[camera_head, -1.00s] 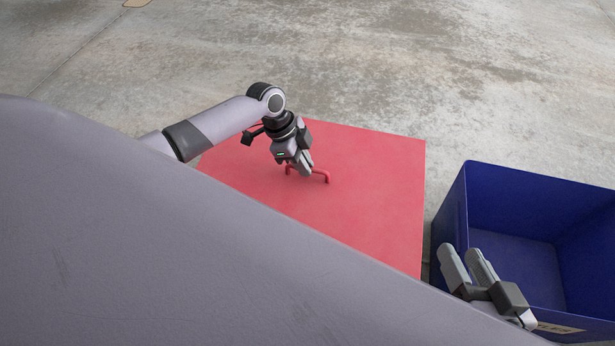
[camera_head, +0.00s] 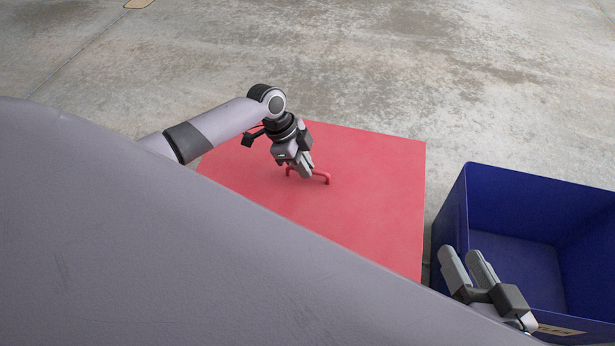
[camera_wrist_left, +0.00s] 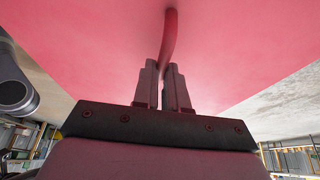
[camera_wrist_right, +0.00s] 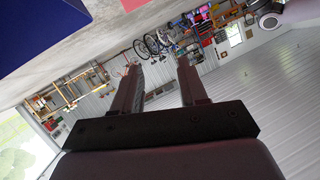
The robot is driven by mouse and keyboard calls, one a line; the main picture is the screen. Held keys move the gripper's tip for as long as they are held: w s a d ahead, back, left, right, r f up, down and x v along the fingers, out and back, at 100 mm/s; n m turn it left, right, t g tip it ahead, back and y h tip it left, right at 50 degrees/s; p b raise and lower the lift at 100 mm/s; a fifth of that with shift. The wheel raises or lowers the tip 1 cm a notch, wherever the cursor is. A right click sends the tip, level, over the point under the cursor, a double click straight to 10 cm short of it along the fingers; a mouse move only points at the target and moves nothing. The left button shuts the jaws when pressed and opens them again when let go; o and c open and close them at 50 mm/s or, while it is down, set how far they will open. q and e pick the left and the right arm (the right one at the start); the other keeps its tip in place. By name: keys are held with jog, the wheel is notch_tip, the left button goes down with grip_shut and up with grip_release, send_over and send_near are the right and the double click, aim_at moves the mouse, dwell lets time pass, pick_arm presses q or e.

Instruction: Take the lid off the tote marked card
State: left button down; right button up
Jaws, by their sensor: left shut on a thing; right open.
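A flat red lid (camera_head: 375,185) with a red bar handle (camera_head: 322,176) fills the middle of the head view. The tote under it and any marking on it are hidden. My left gripper (camera_head: 306,172) is shut on the handle. In the left wrist view the handle (camera_wrist_left: 170,40) runs between the two fingers (camera_wrist_left: 164,85), with the red lid (camera_wrist_left: 90,50) behind. My right gripper (camera_head: 468,262) is open and empty, at the near left edge of the blue tote. In the right wrist view its fingers (camera_wrist_right: 160,90) are apart with nothing between.
An open, empty-looking blue tote (camera_head: 452,215) stands right of the lid, with a partly hidden label (camera_head: 560,331) on its near side. Bare concrete floor (camera_head: 400,70) lies beyond both. My own arm covers the lower left. Shelves and bicycles (camera_wrist_right: 155,42) show in the right wrist view.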

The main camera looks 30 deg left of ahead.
pick_arm(q)
jog(key=shift+r, duration=0.15)
jog(key=shift+w+r, duration=0.1)
jog(key=shift+r, duration=0.15)
notch_tip(320, 180, up, 3)
jog(key=shift+r+p, duration=0.15)
jog(key=shift+p, duration=0.7)
notch_tip(320, 180, up, 17)
jog(key=p, duration=0.6)
jog(key=shift+f, duration=0.2)
pick_arm(e)
jog(key=d+h, duration=0.1)
jog(key=s+d+r+h, duration=0.1)
jog(key=d, duration=0.1)
jog(key=d+n+h, duration=0.1)
jog(key=shift+s+d+r+g, duration=0.2)
jog(key=shift+r+g, duration=0.1)
